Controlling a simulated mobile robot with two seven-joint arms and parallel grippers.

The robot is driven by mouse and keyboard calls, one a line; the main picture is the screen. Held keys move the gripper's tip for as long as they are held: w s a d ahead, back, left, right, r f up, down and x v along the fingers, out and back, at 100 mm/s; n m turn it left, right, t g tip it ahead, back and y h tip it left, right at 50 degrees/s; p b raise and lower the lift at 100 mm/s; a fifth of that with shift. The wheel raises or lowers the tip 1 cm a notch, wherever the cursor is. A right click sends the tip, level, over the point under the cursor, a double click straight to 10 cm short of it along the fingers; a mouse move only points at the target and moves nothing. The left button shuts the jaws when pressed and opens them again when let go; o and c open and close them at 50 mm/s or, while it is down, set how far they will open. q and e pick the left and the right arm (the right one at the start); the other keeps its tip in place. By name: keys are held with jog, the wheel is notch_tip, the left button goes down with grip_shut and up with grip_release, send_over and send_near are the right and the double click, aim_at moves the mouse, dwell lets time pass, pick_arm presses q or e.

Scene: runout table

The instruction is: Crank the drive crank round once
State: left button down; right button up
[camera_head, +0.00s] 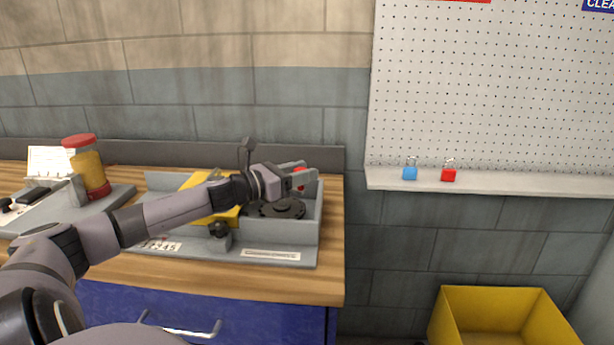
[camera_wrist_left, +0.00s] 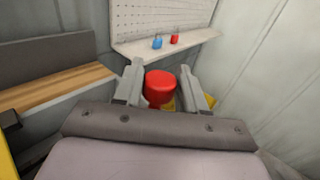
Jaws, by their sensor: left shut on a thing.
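The drive crank's red knob (camera_head: 299,178) sits between the fingers of my left gripper (camera_head: 303,177), which is shut on it. The knob also shows between the fingers in the left wrist view (camera_wrist_left: 160,87). The dark round crank disc (camera_head: 282,208) lies below, inside the grey tray-like housing (camera_head: 270,251), at its right end. The crank's arm is mostly hidden behind my gripper. My right gripper is in neither view.
A yellow part (camera_head: 197,181) and a black knob (camera_head: 219,229) are on the housing. A red-and-yellow cylinder (camera_head: 86,165) stands at left. Blue (camera_head: 409,173) and red (camera_head: 448,174) padlocks sit on the shelf. A yellow bin (camera_head: 470,300) stands below right.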

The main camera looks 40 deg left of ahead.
pick_arm(q)
jog(key=h+b, duration=0.1)
jog(key=m+h+b, duration=0.1)
jog(key=s+m+g+h+b, duration=0.1)
jog(key=shift+s+f+h, duration=0.1)
jog(key=shift+f+h, duration=0.2)
jog(key=shift+s+r+m+g+h+b, duration=0.1)
jog(key=shift+s+m+g+h+b, duration=0.15)
jog(key=shift+m+g+h+b, duration=0.25)
jog(key=shift+s+r+m+g+h+b, duration=0.1)
jog(key=shift+s+m+g+h+b, duration=0.2)
jog(key=shift+m+h+b, duration=0.45)
jog(key=shift+s+r+m+g+h+b, duration=0.1)
jog(key=shift+s+m+g+h+b, duration=0.15)
jog(key=shift+m+g+h, duration=0.35)
jog(key=shift+h, duration=0.35)
jog(key=c, duration=0.8)
grip_release()
jog(key=shift+s, duration=0.1)
jog(key=shift+a+f, duration=0.1)
jog(key=shift+a, duration=0.05)
